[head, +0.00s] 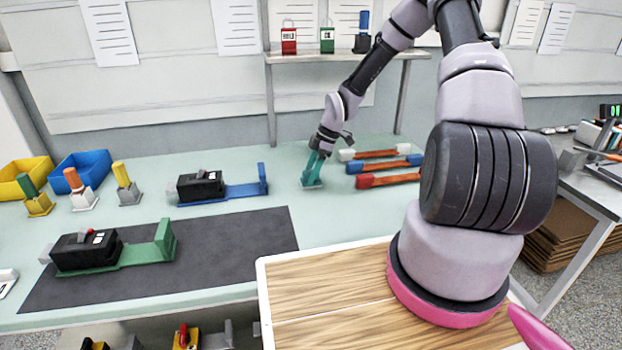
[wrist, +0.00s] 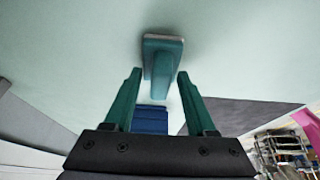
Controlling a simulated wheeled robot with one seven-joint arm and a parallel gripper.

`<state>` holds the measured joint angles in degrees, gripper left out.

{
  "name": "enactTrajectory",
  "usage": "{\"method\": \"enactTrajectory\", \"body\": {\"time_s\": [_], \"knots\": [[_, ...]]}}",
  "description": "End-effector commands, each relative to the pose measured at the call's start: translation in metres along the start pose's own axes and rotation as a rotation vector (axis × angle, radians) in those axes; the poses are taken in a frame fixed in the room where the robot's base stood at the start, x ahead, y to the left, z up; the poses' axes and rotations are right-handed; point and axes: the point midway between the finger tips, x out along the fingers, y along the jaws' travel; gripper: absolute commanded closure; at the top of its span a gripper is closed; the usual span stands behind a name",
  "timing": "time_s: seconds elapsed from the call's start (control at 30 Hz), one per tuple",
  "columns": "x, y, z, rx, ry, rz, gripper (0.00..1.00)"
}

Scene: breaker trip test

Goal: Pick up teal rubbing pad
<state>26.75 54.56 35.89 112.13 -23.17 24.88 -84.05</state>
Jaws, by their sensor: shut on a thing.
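In the wrist view the pad (wrist: 163,44) shows a flat base with a raised grip pointing back between my fingers. My gripper (head: 315,165) reaches down over it from above. In the wrist view my gripper (wrist: 158,80) has its two green fingers on either side of the grip, shut on it. I cannot tell whether the base rests on the table or is slightly above it.
A black breaker on a blue holder (head: 245,189) is to the left, and another on a green holder (head: 140,254) is on the dark mat (head: 240,240). A shelf (head: 345,56) with padlocks stands behind.

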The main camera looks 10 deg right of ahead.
Motion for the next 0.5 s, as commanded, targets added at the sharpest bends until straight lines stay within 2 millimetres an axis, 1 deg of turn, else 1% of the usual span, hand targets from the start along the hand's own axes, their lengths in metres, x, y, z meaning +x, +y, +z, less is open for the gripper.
{"method": "enactTrajectory", "body": {"time_s": [0.07,0.17,0.27,0.4,0.5], "knots": [[-0.001,0.000,-0.001,0.000,0.000,0.001,1.00],[-0.009,0.000,-0.003,0.001,0.000,0.001,1.00],[-0.025,0.001,-0.010,-0.001,0.000,0.003,1.00],[-0.053,0.001,-0.021,-0.001,-0.001,0.004,1.00],[-0.070,0.001,-0.028,-0.001,0.000,0.003,1.00]]}}
